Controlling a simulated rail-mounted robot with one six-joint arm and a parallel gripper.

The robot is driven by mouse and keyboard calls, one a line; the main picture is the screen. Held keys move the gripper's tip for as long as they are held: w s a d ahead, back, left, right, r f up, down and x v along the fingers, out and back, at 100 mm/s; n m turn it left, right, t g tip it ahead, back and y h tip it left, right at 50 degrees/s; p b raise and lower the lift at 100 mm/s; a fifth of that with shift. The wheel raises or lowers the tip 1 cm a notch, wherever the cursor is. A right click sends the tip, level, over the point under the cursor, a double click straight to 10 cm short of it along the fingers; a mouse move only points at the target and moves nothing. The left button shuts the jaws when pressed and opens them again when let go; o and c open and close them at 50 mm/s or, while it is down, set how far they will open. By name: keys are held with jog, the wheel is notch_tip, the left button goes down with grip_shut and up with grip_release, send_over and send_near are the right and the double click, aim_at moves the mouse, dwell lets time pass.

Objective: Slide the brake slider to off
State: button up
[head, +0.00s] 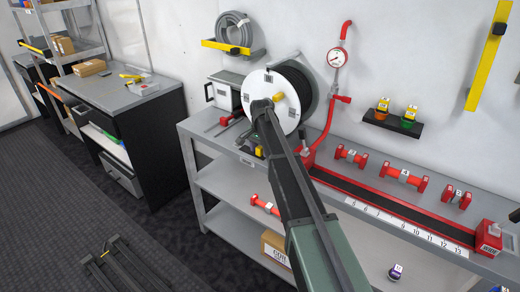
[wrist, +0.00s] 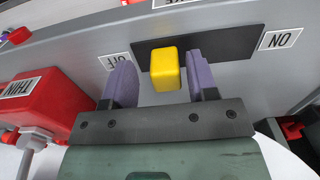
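The brake slider is a yellow block (wrist: 165,68) on a black track (wrist: 225,45) in the wrist view. An ON label (wrist: 281,38) stands at the track's right end. An OFF label (wrist: 98,63) stands at its left end, partly hidden by a finger. Both labels appear upside down. My gripper (wrist: 162,85) is open, with one purple finger on each side of the yellow block. A gap shows on the left of the block and a narrower one on the right. In the head view my arm hides most of the gripper, in front of the white hose reel (head: 290,118).
A red box marked THIN (wrist: 35,105) is close on the left in the wrist view. The grey bench (head: 200,128) carries a red pipe with a gauge (head: 337,57), several red fittings and a numbered scale (head: 410,228). A dark cabinet (head: 150,135) stands left, across a gap.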

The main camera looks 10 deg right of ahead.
aim_at(261, 148)
jog(key=shift+r, duration=0.15)
notch_tip(261, 148, up, 8)
jog(key=p, duration=0.8)
jog(key=shift+f, duration=0.4)
